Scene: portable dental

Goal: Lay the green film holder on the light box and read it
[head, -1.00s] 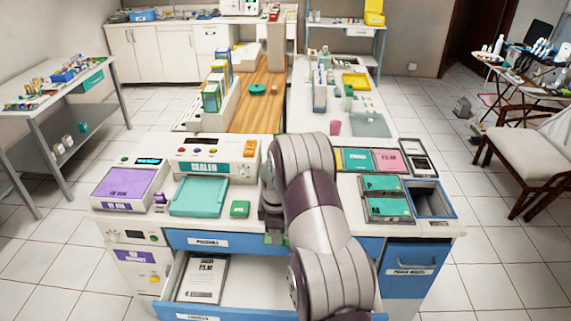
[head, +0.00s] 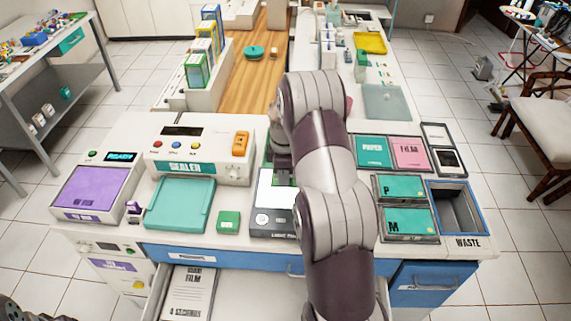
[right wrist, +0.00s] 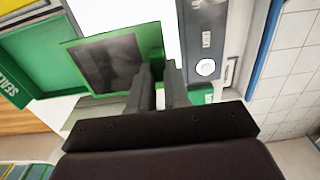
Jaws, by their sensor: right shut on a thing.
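My right gripper (right wrist: 163,80) is shut on one edge of the green film holder (right wrist: 68,52), a flat green frame around a dark film. In the right wrist view the holder is over or beside the white panel of the light box (right wrist: 206,28); I cannot tell whether it touches. In the head view the light box (head: 273,222) stands on the counter, its lit panel partly hidden by my right arm. There my right gripper (head: 280,172) is at its far end and the holder is mostly hidden.
A sealer (head: 200,148), a teal tray (head: 180,205) and a small green box (head: 228,222) are left of the light box. Teal P and M bins (head: 405,187) and a waste bin (head: 465,183) are at the right. An open drawer (head: 240,290) juts out in front.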

